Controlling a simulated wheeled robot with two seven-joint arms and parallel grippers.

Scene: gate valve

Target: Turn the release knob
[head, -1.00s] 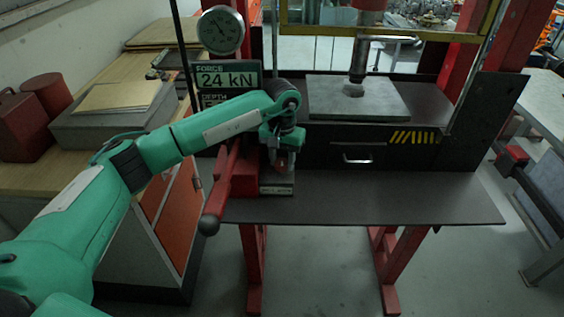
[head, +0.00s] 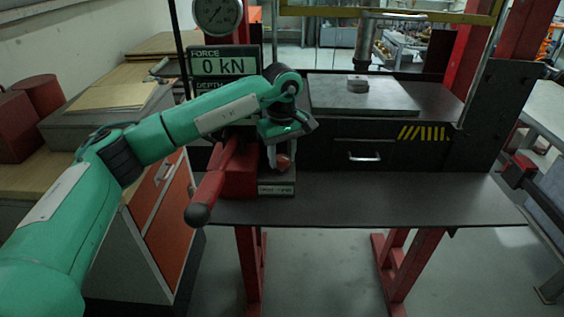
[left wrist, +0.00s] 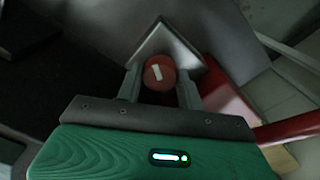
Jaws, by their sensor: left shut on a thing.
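The release knob (left wrist: 159,73) is a round red knob with a pale mark on its face, seen in the left wrist view. It also shows in the head view (head: 283,161), partly hidden by my left gripper. My left gripper (head: 281,155) points down over it, and its two fingers (left wrist: 160,84) are shut on the knob from both sides. The knob stands on a small grey block with a label plate (head: 276,189), beside the red pump body (head: 240,172). The display (head: 224,67) reads 0 kN. My right gripper is not in view.
A red pump lever with a black ball end (head: 198,214) sticks out toward me. A round dial gauge (head: 218,14) is above the display. The black shelf (head: 400,195) is clear at right.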

